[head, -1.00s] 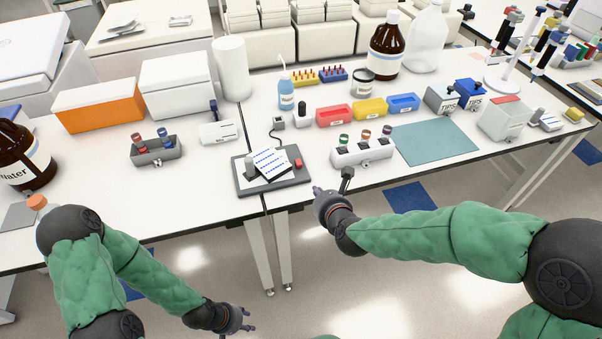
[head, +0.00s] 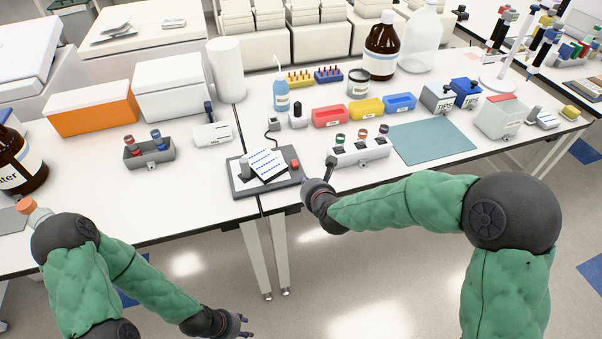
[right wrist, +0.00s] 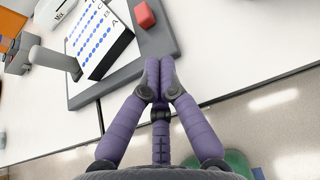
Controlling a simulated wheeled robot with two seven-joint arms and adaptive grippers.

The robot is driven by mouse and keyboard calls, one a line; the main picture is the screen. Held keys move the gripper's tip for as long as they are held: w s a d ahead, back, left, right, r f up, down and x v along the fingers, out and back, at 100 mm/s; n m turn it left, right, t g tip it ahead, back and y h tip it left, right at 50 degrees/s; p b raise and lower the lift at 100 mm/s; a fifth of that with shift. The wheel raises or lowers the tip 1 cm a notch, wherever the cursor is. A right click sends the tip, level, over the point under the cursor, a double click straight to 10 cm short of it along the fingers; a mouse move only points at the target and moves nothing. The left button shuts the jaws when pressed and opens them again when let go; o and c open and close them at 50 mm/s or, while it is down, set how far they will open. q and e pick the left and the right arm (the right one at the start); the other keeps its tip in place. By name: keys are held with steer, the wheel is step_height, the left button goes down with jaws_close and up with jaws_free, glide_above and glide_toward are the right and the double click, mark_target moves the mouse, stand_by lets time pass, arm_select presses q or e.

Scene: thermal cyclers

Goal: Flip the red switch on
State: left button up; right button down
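The red switch (head: 294,164) is a small red block on the right side of a grey flat device (head: 284,186) near the table's front edge. In the right wrist view the red switch (right wrist: 144,14) is at the top, beyond my fingertips and apart from them. My right gripper (head: 306,182) is just in front of the device's right front corner. In the right wrist view its purple fingers (right wrist: 160,72) are together, with nothing seen between them. My left gripper (head: 247,326) is low over the floor, in front of the table, open and empty.
A tilted white plate with blue dots (head: 266,163) sits on the device. A white rack with coloured-top tubes (head: 360,154) stands right of it, close to my right gripper. A teal mat (head: 432,142) lies further right.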

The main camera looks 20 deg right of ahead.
mark_target(296, 162)
steer(key=x, duration=0.2)
steer(key=shift+w, duration=0.45)
steer(key=shift+w+d+r, duration=0.15)
steer(key=shift+w+r, duration=0.4)
steer(key=shift+r, duration=0.05)
steer(key=x, duration=0.2)
steer(key=shift+w+a+f+b, duration=0.1)
steer(key=shift+w+a+b, duration=0.15)
steer(key=shift+w+b, duration=0.05)
steer(key=shift+s, duration=0.35)
steer(key=shift+w, duration=0.2)
steer(key=w+b, duration=0.1)
steer(key=w, duration=0.1)
steer(key=shift+w, duration=0.65)
arm_select(q)
step_height(296, 162, down, 2)
steer(key=shift+f, duration=0.1)
